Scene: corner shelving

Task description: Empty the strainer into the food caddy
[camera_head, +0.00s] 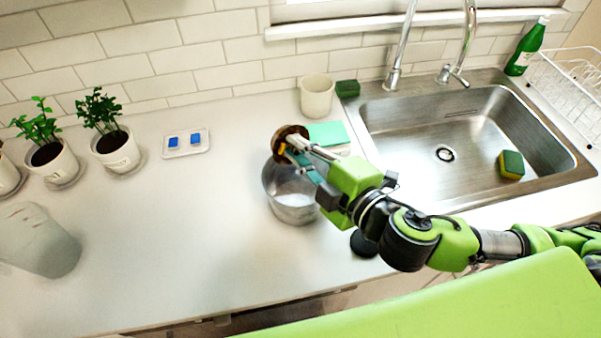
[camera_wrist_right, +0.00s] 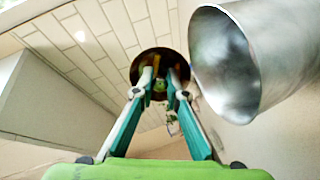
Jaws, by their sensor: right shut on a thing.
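A brown round strainer (camera_head: 291,133) is held tilted at the back rim of a metal container (camera_head: 293,208), which looks like the food caddy. My right gripper (camera_head: 292,148) is shut on the strainer. In the right wrist view, the strainer (camera_wrist_right: 157,56) is a dark disc between the fingertips (camera_wrist_right: 159,86), with a small green spot at its middle. The container (camera_wrist_right: 270,60) stands beside it there, to the right. I cannot tell whether the strainer touches the rim or what it holds. My left gripper is not in view.
The sink (camera_head: 470,125) holds a sponge (camera_head: 511,165). A cream cup (camera_head: 316,95) and teal cloth (camera_head: 328,134) are behind the container. Potted plants (camera_head: 115,150) and a translucent pitcher (camera_head: 38,240) stand left. A dark round thing (camera_head: 363,243) is near my arm.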

